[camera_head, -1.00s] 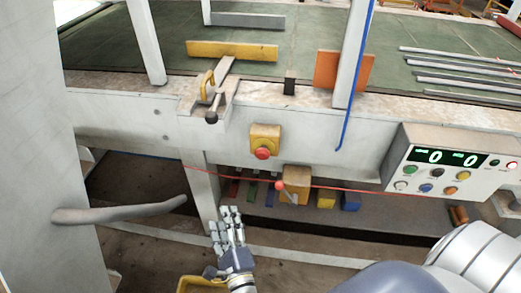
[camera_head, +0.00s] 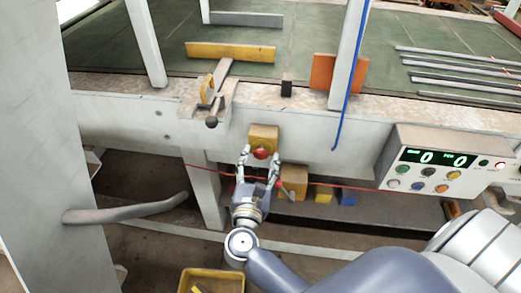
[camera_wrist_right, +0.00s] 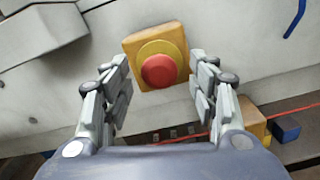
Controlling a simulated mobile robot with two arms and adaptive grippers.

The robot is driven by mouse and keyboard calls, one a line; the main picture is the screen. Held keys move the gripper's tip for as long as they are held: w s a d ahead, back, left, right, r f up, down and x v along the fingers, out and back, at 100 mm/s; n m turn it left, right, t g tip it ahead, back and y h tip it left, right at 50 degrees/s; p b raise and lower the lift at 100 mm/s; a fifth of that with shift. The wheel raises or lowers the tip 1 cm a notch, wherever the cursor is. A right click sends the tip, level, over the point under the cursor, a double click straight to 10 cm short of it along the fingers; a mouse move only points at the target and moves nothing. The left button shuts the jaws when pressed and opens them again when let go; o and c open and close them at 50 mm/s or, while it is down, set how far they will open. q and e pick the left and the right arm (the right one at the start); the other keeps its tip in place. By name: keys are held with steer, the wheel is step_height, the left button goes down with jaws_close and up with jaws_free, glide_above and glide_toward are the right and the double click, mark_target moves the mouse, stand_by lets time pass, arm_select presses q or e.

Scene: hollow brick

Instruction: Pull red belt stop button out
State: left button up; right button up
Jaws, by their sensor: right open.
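The red belt stop button (camera_head: 262,153) sits on a yellow box (camera_head: 264,133) on the front of the conveyor frame. In the right wrist view the red button (camera_wrist_right: 159,71) has a yellow ring around it on its box (camera_wrist_right: 154,42). My right gripper (camera_head: 261,160) is open, with one finger to each side of the button in the head view. In the wrist view, gaps show between the fingers (camera_wrist_right: 161,82) and the button, and nothing is between them but the button ahead. My left gripper is not in view.
A red cord (camera_head: 341,187) runs along the front below the button. A control panel (camera_head: 440,160) with lit displays stands at right. A lever with a dark knob (camera_head: 212,122) is up left. A yellow bin (camera_head: 212,274) is below.

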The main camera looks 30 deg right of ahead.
steer(key=shift+x, duration=1.3)
jaws_close()
steer(key=shift+s+a+f, duration=0.2)
steer(key=shift+f, duration=0.05)
steer(key=shift+s+a+b, duration=0.1)
steer(key=shift+s+b, duration=0.1)
steer(key=shift+b, duration=0.2)
steer(key=shift+s+r, duration=0.1)
jaws_free()
steer(key=shift+a+r, duration=0.1)
steer(key=shift+s, duration=0.1)
